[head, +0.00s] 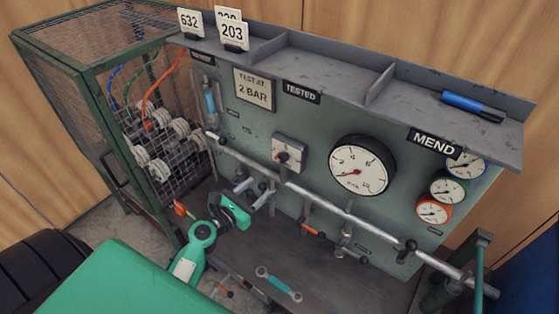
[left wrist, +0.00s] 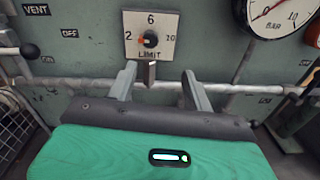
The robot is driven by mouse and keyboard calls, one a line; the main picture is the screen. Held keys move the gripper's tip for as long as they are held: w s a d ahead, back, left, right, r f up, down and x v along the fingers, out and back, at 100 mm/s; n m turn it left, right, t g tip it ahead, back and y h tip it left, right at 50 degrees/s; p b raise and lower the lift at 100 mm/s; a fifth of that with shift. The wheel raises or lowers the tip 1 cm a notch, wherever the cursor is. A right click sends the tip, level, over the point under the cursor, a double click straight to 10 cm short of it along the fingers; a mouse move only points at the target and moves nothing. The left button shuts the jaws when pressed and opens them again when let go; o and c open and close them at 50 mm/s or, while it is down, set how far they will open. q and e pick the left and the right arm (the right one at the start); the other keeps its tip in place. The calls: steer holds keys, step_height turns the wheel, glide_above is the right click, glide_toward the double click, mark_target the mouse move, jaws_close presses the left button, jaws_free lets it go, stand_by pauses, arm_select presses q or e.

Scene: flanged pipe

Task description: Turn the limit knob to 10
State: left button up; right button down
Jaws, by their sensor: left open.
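The limit knob (head: 283,156) is a small dark knob on a square pale plate on the grey-green panel, left of the large gauge. In the left wrist view the knob (left wrist: 150,39) sits on the plate marked 2, 6, 10 and LIMIT (left wrist: 132,52). Its orange mark is on the left, toward 2. My left gripper (head: 254,192) is open and empty, below and left of the knob and apart from it. In the left wrist view its two fingers (left wrist: 160,86) stand below the plate, spread to either side of the knob. My right gripper is not in view.
The large gauge (head: 359,168) is right of the knob. A caged rack (head: 150,130) stands left. A shelf (head: 330,62) juts out above.

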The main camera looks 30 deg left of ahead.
mark_target(280, 160)
arm_select(q)
steer(key=shift+n+y, duration=0.4)
steer(key=shift+n, duration=0.4)
steer(key=w+p, duration=0.1)
steer(key=w, duration=0.3)
steer(key=w+p, duration=0.1)
steer(key=w, duration=0.4)
steer(key=w+p, duration=0.1)
steer(key=w, duration=0.4)
steer(key=shift+d, duration=0.3)
steer(key=c, duration=1)
steer(key=shift+o, duration=0.2)
